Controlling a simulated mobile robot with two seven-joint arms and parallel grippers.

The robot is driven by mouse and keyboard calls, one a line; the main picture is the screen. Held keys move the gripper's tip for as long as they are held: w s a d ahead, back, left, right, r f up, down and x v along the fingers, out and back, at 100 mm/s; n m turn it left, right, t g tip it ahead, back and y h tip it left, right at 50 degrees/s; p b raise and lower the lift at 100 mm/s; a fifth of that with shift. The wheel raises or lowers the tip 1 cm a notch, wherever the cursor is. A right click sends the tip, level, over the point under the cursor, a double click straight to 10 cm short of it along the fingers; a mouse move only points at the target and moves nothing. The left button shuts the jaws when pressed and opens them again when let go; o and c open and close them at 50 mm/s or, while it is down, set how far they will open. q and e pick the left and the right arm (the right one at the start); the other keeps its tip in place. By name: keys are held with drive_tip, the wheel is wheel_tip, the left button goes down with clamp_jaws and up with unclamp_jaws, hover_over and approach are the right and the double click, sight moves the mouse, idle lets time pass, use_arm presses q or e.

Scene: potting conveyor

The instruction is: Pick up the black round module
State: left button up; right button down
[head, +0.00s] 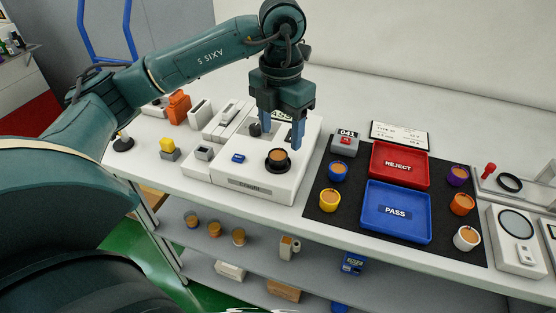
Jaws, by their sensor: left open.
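The black round module (278,167) has a brown-orange top and sits upright on the front part of a white machine (258,189). My left gripper (282,141) points down over the machine with its two blue fingers apart. Nothing shows between the fingers. The fingertips appear just above and behind the module; I cannot tell the exact height gap. My right gripper is not in view.
A black mat to the right holds a red REJECT tray (399,164), a blue PASS tray (396,211) and several coloured round modules. A dark knob (255,129) stands behind.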

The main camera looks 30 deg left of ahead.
sight(278, 157)
use_arm(q)
drive_tip(key=f, duration=0.5)
drive_tip(key=shift+s+a+f+p, duration=0.1)
drive_tip(key=shift+a+f+p, duration=0.1)
drive_tip(key=shift+f+p, duration=0.15)
drive_tip(key=c, duration=1.1)
